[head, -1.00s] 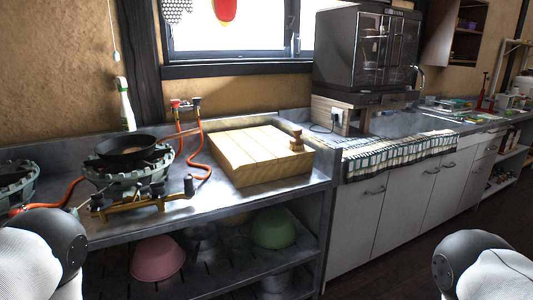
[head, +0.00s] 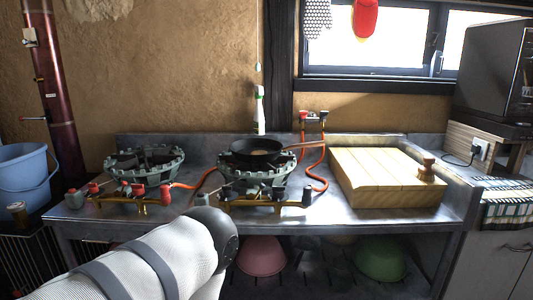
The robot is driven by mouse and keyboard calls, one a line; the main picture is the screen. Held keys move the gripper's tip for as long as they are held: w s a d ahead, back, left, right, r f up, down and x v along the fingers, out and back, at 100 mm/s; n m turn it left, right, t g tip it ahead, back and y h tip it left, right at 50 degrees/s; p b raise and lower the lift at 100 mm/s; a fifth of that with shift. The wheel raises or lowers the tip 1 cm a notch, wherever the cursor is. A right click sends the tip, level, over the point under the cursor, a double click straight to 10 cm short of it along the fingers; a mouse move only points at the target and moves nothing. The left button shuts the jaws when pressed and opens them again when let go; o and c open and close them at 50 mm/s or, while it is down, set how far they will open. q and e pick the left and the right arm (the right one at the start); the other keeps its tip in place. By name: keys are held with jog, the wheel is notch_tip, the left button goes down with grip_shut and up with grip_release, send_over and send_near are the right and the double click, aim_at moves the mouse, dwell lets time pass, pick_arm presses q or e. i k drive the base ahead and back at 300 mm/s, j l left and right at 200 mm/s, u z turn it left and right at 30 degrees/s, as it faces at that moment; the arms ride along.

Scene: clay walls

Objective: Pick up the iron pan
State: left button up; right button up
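The dark iron pan (head: 257,152) sits on the right gas burner (head: 268,182) on the metal counter. Its thin handle (head: 305,144) points to the right. My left arm reaches in from the bottom, in front of the counter and below the pan, apart from it. Only arm links show; the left gripper is not visible. My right gripper is also out of view.
A second burner (head: 144,162) stands to the left. Red hoses run across the counter. A wooden board (head: 385,178) lies right of the pan, and a white-green bottle (head: 259,110) stands behind it. A blue bucket (head: 25,178) is at far left.

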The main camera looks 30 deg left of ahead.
aim_at(250, 151)
jog(key=i+j+z, duration=0.2)
jog(key=j, duration=0.4)
jog(key=j+z, duration=0.15)
jog(key=j, duration=0.45)
